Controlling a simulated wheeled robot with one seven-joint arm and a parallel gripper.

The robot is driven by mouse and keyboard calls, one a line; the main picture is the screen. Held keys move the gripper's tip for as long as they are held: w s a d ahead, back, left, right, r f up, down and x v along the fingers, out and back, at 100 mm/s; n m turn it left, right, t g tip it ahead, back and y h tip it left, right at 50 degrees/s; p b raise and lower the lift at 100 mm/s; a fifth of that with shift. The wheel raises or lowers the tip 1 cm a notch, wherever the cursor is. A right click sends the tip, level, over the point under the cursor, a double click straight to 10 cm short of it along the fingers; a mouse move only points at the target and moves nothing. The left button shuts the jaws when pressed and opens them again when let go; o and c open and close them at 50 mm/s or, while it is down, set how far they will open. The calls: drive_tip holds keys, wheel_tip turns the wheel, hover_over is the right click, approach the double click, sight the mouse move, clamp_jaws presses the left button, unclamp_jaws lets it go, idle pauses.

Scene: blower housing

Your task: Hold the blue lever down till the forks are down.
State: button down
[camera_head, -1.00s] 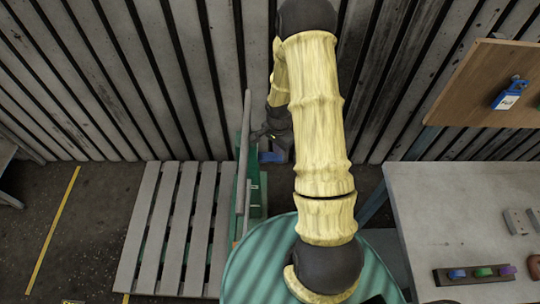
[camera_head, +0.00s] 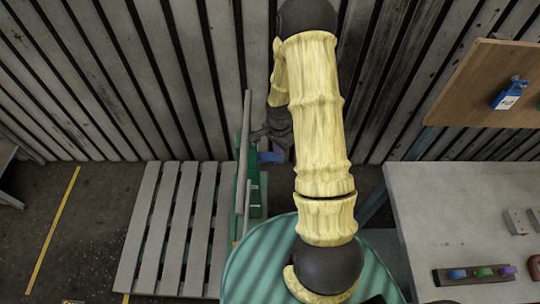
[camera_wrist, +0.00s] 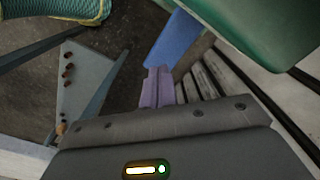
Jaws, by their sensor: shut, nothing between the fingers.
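The blue lever (camera_head: 270,157) sticks out beside the green truck body, partly behind my arm in the head view. In the wrist view the blue lever (camera_wrist: 178,38) runs down from the green body (camera_wrist: 265,25) toward my fingertips. My gripper (camera_wrist: 158,72) is shut and empty, its tips at the lever's near end; I cannot tell whether they touch it. In the head view my gripper (camera_head: 260,133) is small and dark, just above the lever in the picture. The forks are not clearly visible, so their height cannot be told.
A grey slatted pallet (camera_head: 180,225) lies on the floor left of the green truck (camera_head: 254,200). A grey bench (camera_head: 440,220) with coloured knobs (camera_head: 483,272) stands at the right. A corrugated wall closes the back.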

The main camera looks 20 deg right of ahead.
idle(0.4)
wheel_tip(320, 180, down, 4)
drive_tip(key=b, duration=0.2)
drive_tip(key=shift+r+b, duration=0.1)
drive_tip(key=shift+b, duration=0.3)
drive_tip(key=shift+r, duration=0.1)
idle(0.9)
wheel_tip(320, 180, up, 4)
drive_tip(key=p, duration=0.3)
drive_tip(key=shift+f, duration=0.25)
